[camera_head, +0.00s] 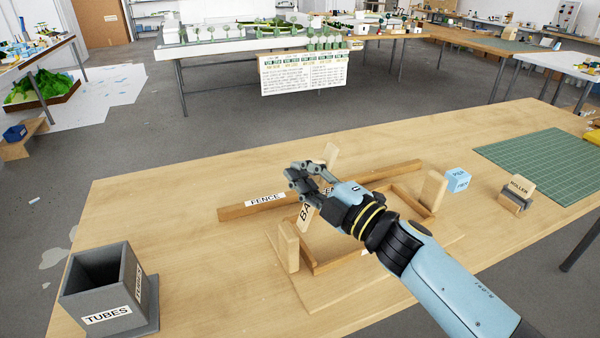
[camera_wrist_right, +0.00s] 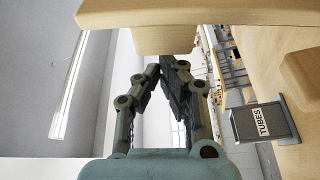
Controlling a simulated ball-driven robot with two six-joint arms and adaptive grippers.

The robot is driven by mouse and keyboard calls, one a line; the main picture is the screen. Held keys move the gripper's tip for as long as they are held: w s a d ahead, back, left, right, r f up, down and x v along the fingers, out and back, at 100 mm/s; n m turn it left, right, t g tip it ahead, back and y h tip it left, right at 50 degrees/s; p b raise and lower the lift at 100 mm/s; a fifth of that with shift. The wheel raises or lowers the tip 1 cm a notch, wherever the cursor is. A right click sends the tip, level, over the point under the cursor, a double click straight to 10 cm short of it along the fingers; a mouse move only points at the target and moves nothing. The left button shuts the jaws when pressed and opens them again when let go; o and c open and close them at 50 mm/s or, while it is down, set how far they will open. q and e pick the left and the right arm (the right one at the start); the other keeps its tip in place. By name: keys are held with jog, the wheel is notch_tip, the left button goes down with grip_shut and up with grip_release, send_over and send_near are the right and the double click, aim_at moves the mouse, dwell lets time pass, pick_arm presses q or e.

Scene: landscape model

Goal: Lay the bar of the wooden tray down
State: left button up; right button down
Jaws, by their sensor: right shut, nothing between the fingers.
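The wooden tray (camera_head: 320,267) lies on the table, with an upright wooden post (camera_head: 288,247) at its left and another (camera_head: 433,190) at its right. The bar (camera_head: 304,214), with a partly covered label starting "BA", shows below my right gripper (camera_head: 297,177); a wooden end (camera_head: 331,154), seemingly of the same bar, shows above it. The gripper hides the middle, so the bar's exact tilt is unclear. My right gripper is shut and empty; its fingertips meet in the wrist view (camera_wrist_right: 167,68), just under a pale wooden piece (camera_wrist_right: 200,12). My left gripper is out of view.
A wooden strip labelled FENCE (camera_head: 240,208) lies behind the tray. A grey TUBES box (camera_head: 95,290) stands front left, also in the wrist view (camera_wrist_right: 263,122). A blue block (camera_head: 457,180), a ROLLER block (camera_head: 519,187) and a green mat (camera_head: 545,160) are at right.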

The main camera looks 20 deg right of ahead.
jog(key=shift+d, duration=0.15)
jog(key=shift+w+d+f+m+t+h+b, duration=0.25)
jog(key=shift+d+f+m+t+h+b, duration=0.4)
jog(key=shift+d+f+m+b, duration=1)
jog(key=shift+w+d+f+m+t+h+b, duration=0.25)
jog(key=shift+d+f+m+t+h+b, duration=0.4)
jog(key=shift+d+m+b, duration=1.85)
jog(key=shift+w+d+f+m+t+h+b, duration=0.25)
jog(key=shift+d+f+m+t+h+b, duration=0.7)
jog(key=shift+d+m, duration=2)
jog(key=shift+a+f+g+y, duration=0.15)
jog(key=shift+f+g+y, duration=0.1)
jog(key=shift+f+g, duration=0.1)
